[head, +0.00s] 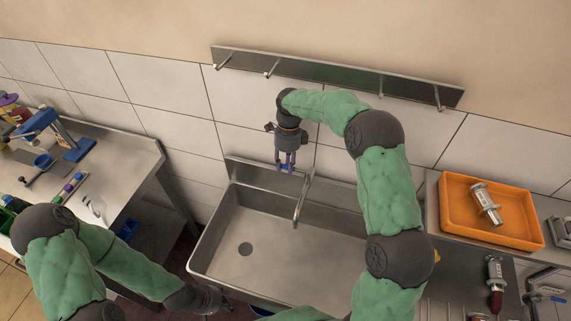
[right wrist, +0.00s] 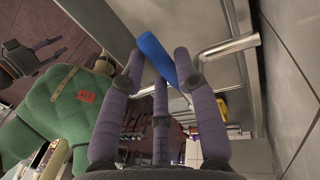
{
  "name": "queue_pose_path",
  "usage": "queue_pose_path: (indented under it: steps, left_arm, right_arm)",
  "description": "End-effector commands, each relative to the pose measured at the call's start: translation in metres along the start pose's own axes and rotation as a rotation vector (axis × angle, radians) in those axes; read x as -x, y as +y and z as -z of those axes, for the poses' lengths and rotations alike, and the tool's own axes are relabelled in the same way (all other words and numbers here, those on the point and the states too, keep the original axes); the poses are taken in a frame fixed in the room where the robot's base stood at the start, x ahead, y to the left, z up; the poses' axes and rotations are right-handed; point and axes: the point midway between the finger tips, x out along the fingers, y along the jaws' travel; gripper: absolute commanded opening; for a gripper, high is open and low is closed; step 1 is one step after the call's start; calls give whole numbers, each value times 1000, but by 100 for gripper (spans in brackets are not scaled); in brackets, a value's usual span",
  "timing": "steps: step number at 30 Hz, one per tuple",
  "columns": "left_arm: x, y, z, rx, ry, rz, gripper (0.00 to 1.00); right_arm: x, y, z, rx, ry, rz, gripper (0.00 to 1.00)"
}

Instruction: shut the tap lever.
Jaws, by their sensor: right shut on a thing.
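The tap's blue lever (right wrist: 157,55) is between the purple fingers of my right gripper (right wrist: 158,80) in the right wrist view. In the head view only a little blue (head: 286,169) shows under my right gripper (head: 285,164), which points down at the back of the sink and is shut on the lever. The metal tap spout (head: 301,198) reaches forward over the basin, just right of that gripper. My left gripper (head: 208,300) is low in the head view, left of the sink's front, its fingers unclear. In the right wrist view its fingers (right wrist: 58,48) stand apart, empty.
The steel sink basin (head: 247,228) is empty. A hook rail (head: 330,77) hangs above it. At right, an orange tray (head: 521,238) holds a metal pump part, with a red-tipped pump (head: 495,280) in front. A steel table (head: 120,163) with a blue stand is at left.

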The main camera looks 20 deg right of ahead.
Motion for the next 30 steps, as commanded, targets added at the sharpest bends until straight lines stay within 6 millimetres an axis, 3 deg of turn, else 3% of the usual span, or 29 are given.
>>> queue_pose_path:
  steps: [3, 4, 6, 19, 30]
  left_arm:
    - [0, 0, 0, 0, 0, 0, 40]
    - [0, 0, 0, 0, 0, 0, 40]
    - [0, 0, 0, 0, 0, 0, 40]
    - [0, 0, 0, 0, 0, 0, 40]
    - [0, 0, 0, 0, 0, 0, 40]
  right_arm:
    - [1, -1, 0, -5, -4, 4, 0]
    - [1, -1, 0, -5, -4, 4, 40]
    - [1, -1, 0, -4, -4, 4, 55]
    - [8, 0, 0, -1, -2, 3, 55]
    - [68, 12, -1, -2, -5, 5, 55]
